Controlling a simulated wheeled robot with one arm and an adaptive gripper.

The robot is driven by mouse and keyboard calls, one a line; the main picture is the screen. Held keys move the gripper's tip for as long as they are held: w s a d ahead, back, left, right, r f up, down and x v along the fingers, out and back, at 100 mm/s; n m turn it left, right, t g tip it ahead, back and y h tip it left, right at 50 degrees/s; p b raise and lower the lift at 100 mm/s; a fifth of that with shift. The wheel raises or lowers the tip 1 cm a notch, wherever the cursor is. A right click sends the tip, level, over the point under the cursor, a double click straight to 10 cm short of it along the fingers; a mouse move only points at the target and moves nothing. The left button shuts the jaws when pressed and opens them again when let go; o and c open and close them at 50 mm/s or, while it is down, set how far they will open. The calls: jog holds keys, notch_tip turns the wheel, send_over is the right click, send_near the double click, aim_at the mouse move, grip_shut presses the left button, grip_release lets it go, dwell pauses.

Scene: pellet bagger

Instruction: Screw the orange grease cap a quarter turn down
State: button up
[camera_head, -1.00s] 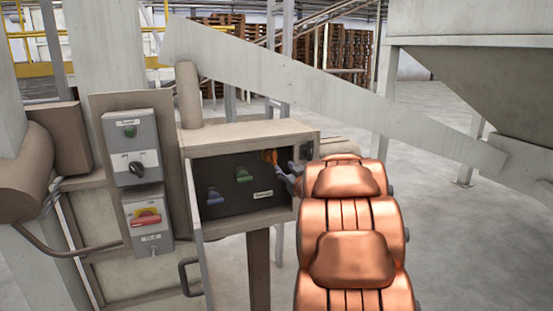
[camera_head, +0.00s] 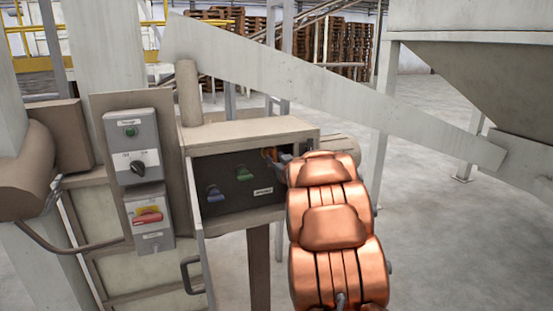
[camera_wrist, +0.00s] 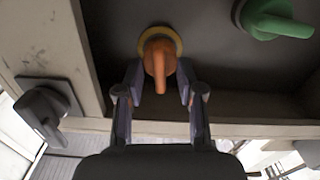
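The orange grease cap (camera_wrist: 158,52) sits in a yellow ring on the dark back panel of an open box. Its lever-like tab points down in the wrist view. My gripper (camera_wrist: 160,82) is open, with one finger on each side of the cap's tab and a small gap showing on both sides. In the head view the cap (camera_head: 267,153) is small, at the box's upper right, partly hidden by my gripper (camera_head: 280,158) and arm.
A green cap (camera_head: 243,173) and a blue cap (camera_head: 215,193) are on the same panel. The box frame (camera_head: 250,134) closes in around the panel. A dark latch handle (camera_wrist: 44,108) sits on the frame. Switch boxes (camera_head: 133,145) stand at left.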

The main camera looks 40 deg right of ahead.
grip_shut()
dwell(0.3)
jog(key=shift+r, duration=0.15)
jog(key=shift+r+m+p, duration=0.1)
jog(key=shift+m+p, duration=0.4)
jog(key=shift+p, duration=0.1)
grip_release()
